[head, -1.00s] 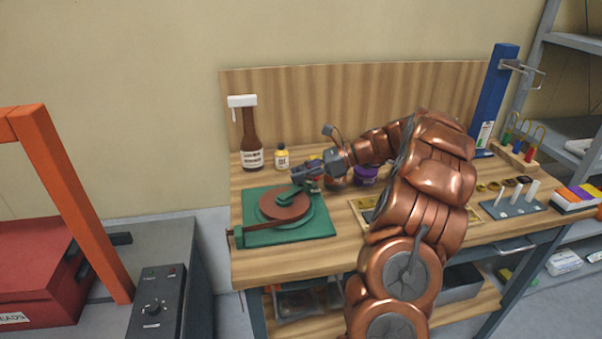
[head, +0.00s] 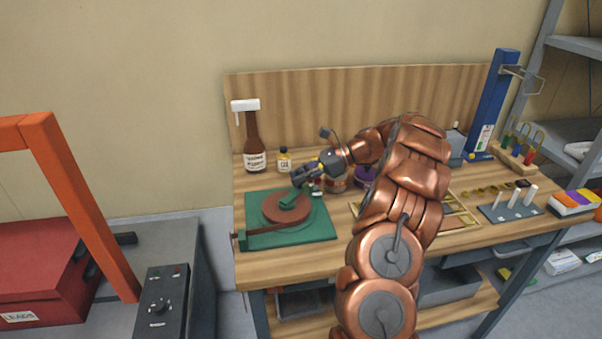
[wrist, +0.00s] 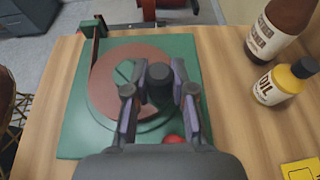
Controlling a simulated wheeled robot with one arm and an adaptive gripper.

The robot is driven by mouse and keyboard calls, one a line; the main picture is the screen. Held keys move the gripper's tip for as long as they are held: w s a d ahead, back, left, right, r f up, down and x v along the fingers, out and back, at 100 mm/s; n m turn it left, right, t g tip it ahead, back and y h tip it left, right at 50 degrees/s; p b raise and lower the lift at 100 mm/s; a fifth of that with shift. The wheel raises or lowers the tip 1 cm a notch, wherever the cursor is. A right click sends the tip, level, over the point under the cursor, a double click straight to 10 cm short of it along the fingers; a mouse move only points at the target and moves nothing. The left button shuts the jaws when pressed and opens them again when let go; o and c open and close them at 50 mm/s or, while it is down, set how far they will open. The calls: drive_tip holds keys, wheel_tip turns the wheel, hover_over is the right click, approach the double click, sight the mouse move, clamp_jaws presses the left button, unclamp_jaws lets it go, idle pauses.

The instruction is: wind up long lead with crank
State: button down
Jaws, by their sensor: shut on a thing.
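The winder has a green square base (head: 318,220) and a reddish-brown round reel (head: 270,207) at the left of the bench. A green crank arm (head: 292,198) lies across the reel. A brown strip of lead (head: 275,229) runs from the reel along the base's front to its left corner. My gripper (head: 298,177) is over the right rear part of the reel. In the wrist view my gripper (wrist: 158,100) is shut on the dark upright crank handle (wrist: 159,84), one finger on each side. The handle's foot is hidden. The reel also shows there (wrist: 108,85).
A brown bottle (head: 254,150) and a small yellow oil bottle (head: 284,161) stand behind the winder. A purple-topped jar (head: 365,175) is behind my arm. A grey block with white pegs (head: 508,209) is at the right. The bench front is clear.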

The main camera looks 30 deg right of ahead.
drive_tip(key=c, duration=0.9)
unclamp_jaws()
drive_tip(key=shift+c, duration=0.2)
drive_tip(key=v, duration=0.7)
drive_tip(key=shift+d, duration=0.25)
drive_tip(key=shift+s, duration=0.15)
